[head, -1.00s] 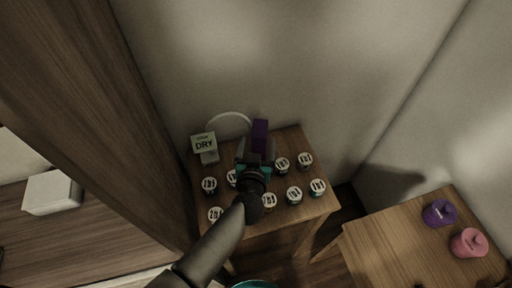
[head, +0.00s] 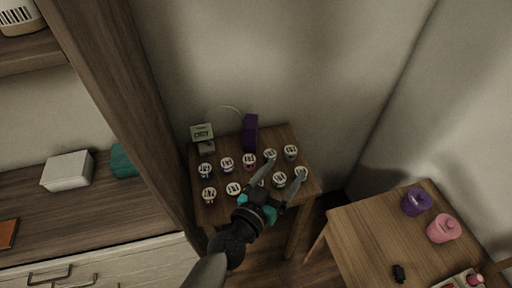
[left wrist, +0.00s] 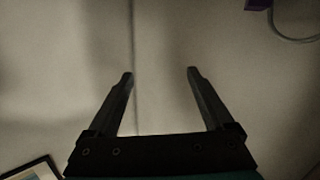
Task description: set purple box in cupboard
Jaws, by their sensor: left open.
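The purple box (head: 250,133) stands upright at the back of the small wooden table, behind rows of small cups. Its edge shows at the top right of the left wrist view (left wrist: 258,4). My left gripper (head: 286,168) is open and empty, above the right part of the table, in front and to the right of the box and apart from it. The left wrist view shows its two fingers (left wrist: 160,73) spread, with only wall between them. The wooden cupboard (head: 115,110) with open shelves is on the left. My right gripper is not in view.
Several lidded cups (head: 227,164) cover the table around the box; a DRY sign (head: 202,133) stands left of it. The cupboard shelf holds a white box (head: 68,171) and a teal box (head: 122,161). A second table (head: 365,235) holds purple (head: 416,202) and pink (head: 444,229) jars.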

